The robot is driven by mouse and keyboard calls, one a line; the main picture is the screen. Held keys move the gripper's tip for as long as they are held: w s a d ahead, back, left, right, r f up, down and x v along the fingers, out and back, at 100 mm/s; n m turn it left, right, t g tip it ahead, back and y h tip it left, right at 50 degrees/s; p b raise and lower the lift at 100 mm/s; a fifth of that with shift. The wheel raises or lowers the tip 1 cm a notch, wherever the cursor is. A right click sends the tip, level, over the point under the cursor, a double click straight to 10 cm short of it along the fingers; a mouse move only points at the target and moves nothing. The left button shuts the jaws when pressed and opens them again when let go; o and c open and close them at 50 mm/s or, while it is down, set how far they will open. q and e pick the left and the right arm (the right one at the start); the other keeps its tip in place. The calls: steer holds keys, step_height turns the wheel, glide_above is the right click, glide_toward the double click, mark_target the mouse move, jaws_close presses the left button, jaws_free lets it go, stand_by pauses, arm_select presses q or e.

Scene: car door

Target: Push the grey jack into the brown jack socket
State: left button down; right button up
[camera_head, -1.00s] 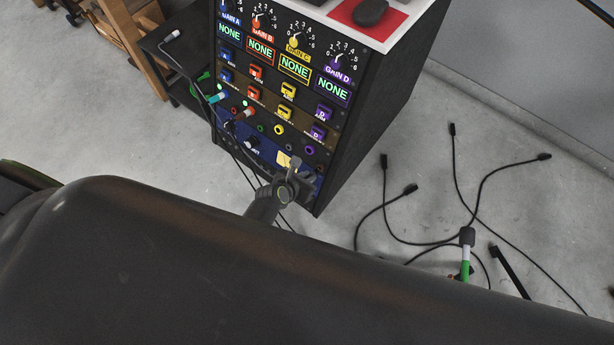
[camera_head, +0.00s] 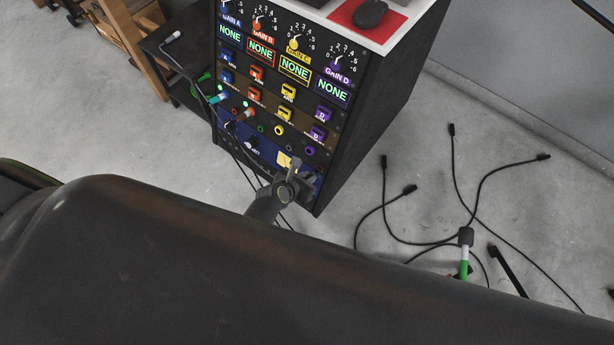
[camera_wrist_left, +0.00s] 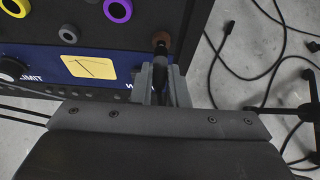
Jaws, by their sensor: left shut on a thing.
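My left gripper (camera_wrist_left: 163,88) is shut on a dark grey jack (camera_wrist_left: 160,73), low in front of the panel's right corner. The jack's front end points at the brown jack socket (camera_wrist_left: 162,38) and overlaps its lower edge in the left wrist view. I cannot tell whether its tip is inside or how deep. In the head view my left gripper (camera_head: 291,180) is at the lower right of the rack's front, and it hides the jack and the brown socket there. My right gripper is not in view.
The black rack (camera_head: 385,110) has knobs, "NONE" displays and coloured sockets; several plugs with cables sit at its left. Purple (camera_wrist_left: 117,9), yellow and grey sockets are near the brown one. Loose black cables (camera_head: 430,240) lie on the floor to the right.

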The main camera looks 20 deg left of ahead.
arm_select(q)
steer(key=shift+w+d+f, duration=0.25)
steer(key=shift+w, duration=0.35)
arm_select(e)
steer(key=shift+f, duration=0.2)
arm_select(q)
steer(key=c, duration=1.3)
jaws_free()
steer(key=shift+c, duration=0.2)
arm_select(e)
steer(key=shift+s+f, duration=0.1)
